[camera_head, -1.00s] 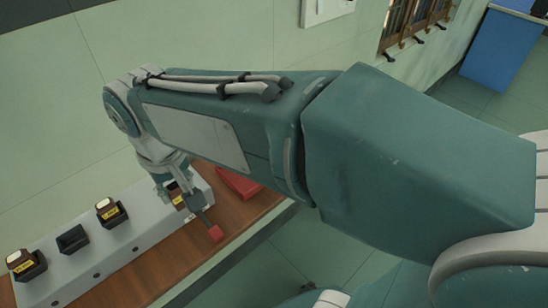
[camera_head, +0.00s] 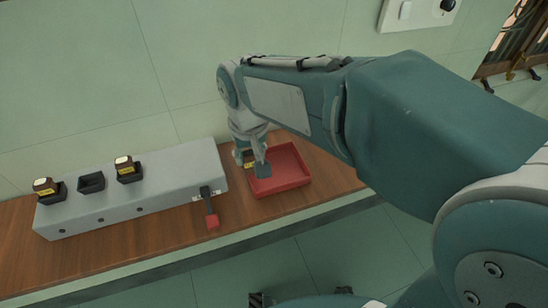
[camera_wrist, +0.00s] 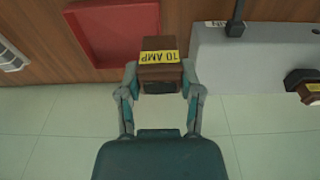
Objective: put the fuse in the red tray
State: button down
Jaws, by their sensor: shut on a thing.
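The fuse, a brown block with a yellow "10 AMP" label, is in the wrist view (camera_wrist: 158,62), gripped between both fingers. In the head view the fuse (camera_head: 247,158) is partly hidden by my gripper (camera_head: 262,170). My gripper also shows in the wrist view (camera_wrist: 159,78), shut on the fuse. The red tray (camera_head: 291,174) lies on the wooden bench, and my gripper appears over its left side. In the wrist view the tray (camera_wrist: 112,32) appears beyond and left of the fuse. I cannot tell the height of the fuse above it.
A grey box (camera_head: 150,200) stands left of the tray, with an empty black socket (camera_head: 91,182) between two seated fuses (camera_head: 44,186) (camera_head: 124,166). The bench (camera_head: 335,170) is bare right of the tray.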

jog(key=w+d+f, duration=0.5)
jog(key=w+f, duration=0.1)
jog(key=shift+w+d+f, duration=0.15)
jog(key=shift+w+d, duration=0.2)
jog(key=shift+d, duration=0.05)
jog(key=shift+w+a+f, duration=0.15)
jog(key=shift+w+f, duration=0.05)
jog(key=shift+f, duration=0.05)
jog(key=f, duration=0.3)
jog(key=shift+w+a+f, duration=0.2)
jog(key=shift+d+f, duration=0.15)
jog(key=shift+d, duration=0.3)
jog(key=shift+c, duration=1.3)
grip_release()
jog(key=shift+a, duration=0.35)
jog(key=shift+d, duration=0.1)
